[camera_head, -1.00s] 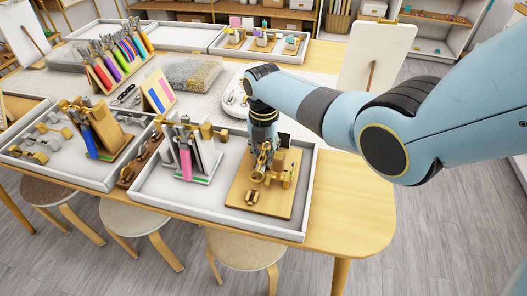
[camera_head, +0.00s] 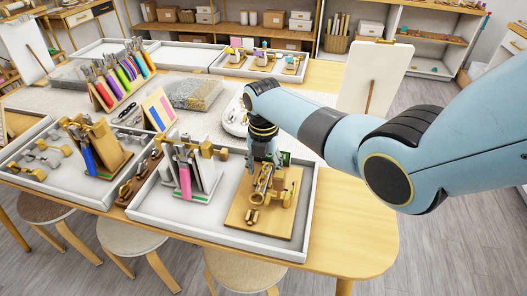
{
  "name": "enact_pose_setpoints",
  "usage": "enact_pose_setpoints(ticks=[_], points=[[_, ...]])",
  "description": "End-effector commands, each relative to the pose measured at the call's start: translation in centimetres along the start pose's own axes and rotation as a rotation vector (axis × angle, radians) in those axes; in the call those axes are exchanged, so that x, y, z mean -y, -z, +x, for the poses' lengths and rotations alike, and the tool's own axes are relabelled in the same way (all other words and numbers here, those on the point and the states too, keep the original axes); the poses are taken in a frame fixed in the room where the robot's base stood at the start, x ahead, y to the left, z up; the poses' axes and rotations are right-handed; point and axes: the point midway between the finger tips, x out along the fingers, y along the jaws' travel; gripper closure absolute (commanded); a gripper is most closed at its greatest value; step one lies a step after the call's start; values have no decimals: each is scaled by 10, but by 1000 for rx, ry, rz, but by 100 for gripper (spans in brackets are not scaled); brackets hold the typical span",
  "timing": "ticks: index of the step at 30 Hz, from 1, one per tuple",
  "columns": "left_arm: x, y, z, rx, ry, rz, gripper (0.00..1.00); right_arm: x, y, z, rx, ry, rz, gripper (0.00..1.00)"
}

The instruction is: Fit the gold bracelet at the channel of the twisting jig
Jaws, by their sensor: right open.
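The twisting jig is a wooden board (camera_head: 238,215) with gold-coloured fittings, standing in the right front white tray. A gold looped piece (camera_head: 262,179) stands on the jig's upper part; it looks like the gold bracelet, but it is too small to tell it surely from the fittings. I cannot see whether it sits in the channel. My right gripper (camera_head: 265,164) comes down from above at the jig's far edge, right behind the gold piece. Its fingers are spread open, and nothing shows between them. The far side of the jig is partly hidden by it. My left gripper is out of view.
A rack with a pink strip (camera_head: 185,183) stands left of the jig in the same tray (camera_head: 160,212). Another tray (camera_head: 95,201) with tools and metal pieces lies further left. A white upright board (camera_head: 375,75) stands behind my right arm. The table's right front corner (camera_head: 350,240) is clear.

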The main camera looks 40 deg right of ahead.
Motion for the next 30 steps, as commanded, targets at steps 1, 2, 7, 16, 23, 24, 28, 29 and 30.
enact_pose_setpoints(ticks=[1,2,7,16,23,24,28,29,30], points=[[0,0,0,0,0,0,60,0,0,-9,3,-2,-1,50],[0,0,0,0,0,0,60,0,0,-15,4,-2,-1,50],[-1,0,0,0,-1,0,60,0,-1,-56,4,-2,0,50],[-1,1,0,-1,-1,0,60,0,0,-98,1,0,0,50],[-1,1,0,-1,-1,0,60,0,0,-102,-1,1,0,50],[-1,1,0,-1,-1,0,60,0,0,-102,-1,1,0,50],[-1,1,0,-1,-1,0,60,0,0,-102,0,1,0,50],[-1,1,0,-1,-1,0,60,0,0,-101,0,1,0,50],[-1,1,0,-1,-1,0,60,0,0,-101,0,1,0,50]])
